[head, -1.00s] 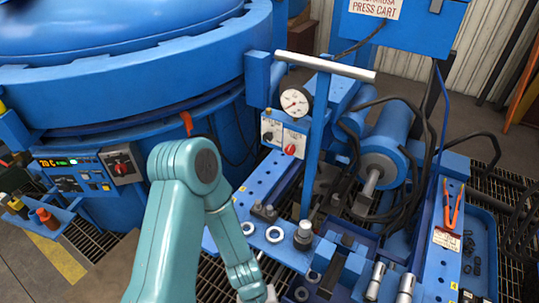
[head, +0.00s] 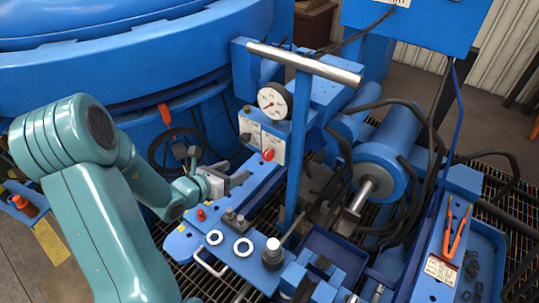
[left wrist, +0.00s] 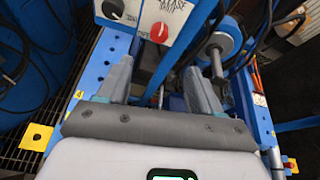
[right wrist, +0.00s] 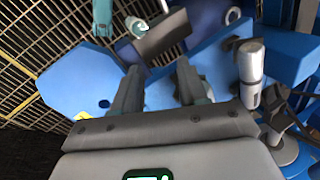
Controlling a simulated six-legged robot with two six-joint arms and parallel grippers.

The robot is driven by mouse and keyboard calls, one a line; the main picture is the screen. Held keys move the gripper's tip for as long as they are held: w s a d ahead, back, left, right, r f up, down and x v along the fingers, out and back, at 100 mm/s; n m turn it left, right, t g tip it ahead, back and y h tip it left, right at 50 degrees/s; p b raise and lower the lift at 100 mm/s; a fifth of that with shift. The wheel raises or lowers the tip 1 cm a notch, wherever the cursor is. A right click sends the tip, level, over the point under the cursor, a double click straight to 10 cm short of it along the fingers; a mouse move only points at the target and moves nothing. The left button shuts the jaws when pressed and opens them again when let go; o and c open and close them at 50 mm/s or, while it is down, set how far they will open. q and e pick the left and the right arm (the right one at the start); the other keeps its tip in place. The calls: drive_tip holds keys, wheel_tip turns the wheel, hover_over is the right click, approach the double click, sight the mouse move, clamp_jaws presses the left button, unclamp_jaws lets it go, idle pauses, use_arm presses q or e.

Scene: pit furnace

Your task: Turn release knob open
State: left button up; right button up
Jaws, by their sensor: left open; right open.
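The red release knob (head: 268,155) sits on the pale control panel (head: 262,138), below a round gauge. A dark knob (head: 246,137) is at its left. My left gripper (head: 234,172) is open and empty, left of and below the red knob, apart from it. In the left wrist view the red knob (left wrist: 159,32) shows ahead, just beyond and above the gap between the open fingers (left wrist: 156,74). My right gripper (right wrist: 157,75) is open and empty over a blue plate, and I cannot make it out in the head view.
A T-handled blue post (head: 300,130) stands right of the panel. The blue perforated rail (head: 255,195) runs below it, with washers (head: 214,237) and bolts. The large blue furnace (head: 130,70) fills the left. Orange-handled pliers (head: 456,228) lie at the right.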

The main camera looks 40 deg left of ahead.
sight(266, 156)
use_arm(q)
drive_tip(key=x, duration=1.5)
drive_tip(key=shift+w+f, duration=0.2)
drive_tip(key=shift+w, duration=0.15)
drive_tip(key=c, duration=1.1)
